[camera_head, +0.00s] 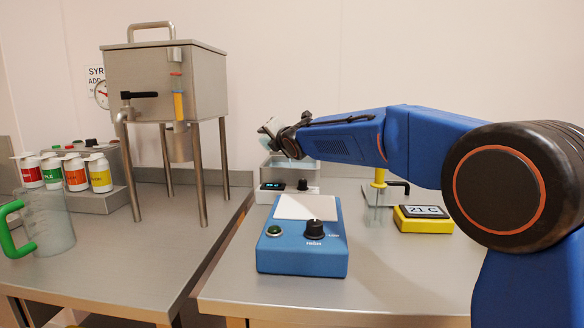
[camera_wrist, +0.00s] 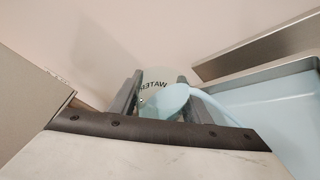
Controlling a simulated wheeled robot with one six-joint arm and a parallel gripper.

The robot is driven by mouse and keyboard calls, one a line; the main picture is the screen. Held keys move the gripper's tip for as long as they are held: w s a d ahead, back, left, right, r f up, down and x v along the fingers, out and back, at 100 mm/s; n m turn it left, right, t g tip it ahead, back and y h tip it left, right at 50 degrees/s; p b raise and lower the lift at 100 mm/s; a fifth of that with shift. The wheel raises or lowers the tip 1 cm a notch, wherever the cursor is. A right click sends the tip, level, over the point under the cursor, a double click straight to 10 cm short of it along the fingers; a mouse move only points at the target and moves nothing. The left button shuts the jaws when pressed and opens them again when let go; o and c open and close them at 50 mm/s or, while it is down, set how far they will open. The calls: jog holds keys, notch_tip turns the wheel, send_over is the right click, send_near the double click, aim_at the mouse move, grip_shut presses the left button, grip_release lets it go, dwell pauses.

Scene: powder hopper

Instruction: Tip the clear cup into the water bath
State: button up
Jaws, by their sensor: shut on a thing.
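My gripper (camera_head: 276,132) is shut on the clear cup (camera_head: 268,125), above the water bath (camera_head: 306,163) in the head view. In the wrist view my gripper (camera_wrist: 156,95) has one finger on each side of the cup (camera_wrist: 154,77), which is marked WATER. The cup looks tilted. A pale blue round patch and a curved pale blue band show at the cup's right; I cannot tell whether the band is liquid or a handle. The bath (camera_wrist: 262,78) is at the right of the wrist view, with a steel rim and pale blue water inside.
A blue stirrer plate (camera_head: 300,262) stands in front of the bath. A steel hopper (camera_head: 165,85), several bottles (camera_head: 76,176) and a green-handled jug (camera_head: 48,222) are on the left bench.

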jog(key=shift+r+m, duration=0.45)
jog(key=shift+m, duration=0.35)
dwell(0.5)
jog(key=shift+d+r+m+t+y+b, duration=0.15)
jog(key=shift+r+m+t+y+b, duration=0.4)
jog(key=shift+m+b, duration=0.4)
dwell(0.8)
